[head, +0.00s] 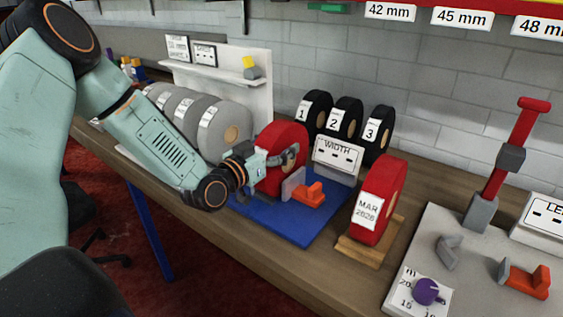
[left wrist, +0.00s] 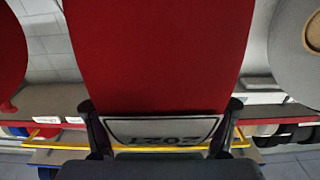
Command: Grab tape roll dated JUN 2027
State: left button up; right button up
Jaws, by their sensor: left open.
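A large red tape roll (head: 283,135) stands upright at the back of the blue mat (head: 285,229). My left gripper (head: 284,160) is open and right at this roll, with its fingers in front of it. In the left wrist view the roll (left wrist: 158,50) fills the middle, and the open fingers (left wrist: 160,118) stand on either side of its white label. The label is upside down and partly cut off; its visible digits look like 2027, and the month is hidden. Another red roll (head: 388,184), labelled MAR 2026, stands on a wooden stand to the right. My right gripper is not in view.
Several grey rolls (head: 222,128) stand left of the red roll. Black rolls (head: 345,113) numbered 1, 2 and 3 and a WIDTH sign (head: 338,150) stand behind the mat. An orange clamp (head: 309,195) sits on the mat. A grey board (head: 436,232) lies right.

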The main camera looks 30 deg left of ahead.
pick_arm(q)
jog(key=shift+w, duration=0.35)
jog(key=shift+s+a, duration=0.15)
jog(key=shift+s, duration=0.05)
jog(key=shift+c, duration=0.7)
jog(key=shift+w+d, duration=0.1)
jog(key=shift+d, duration=0.1)
jog(key=c, duration=0.4)
jog(key=shift+a, duration=0.15)
jog(key=c, duration=0.7)
jog(key=shift+r, duration=0.1)
grip_shut()
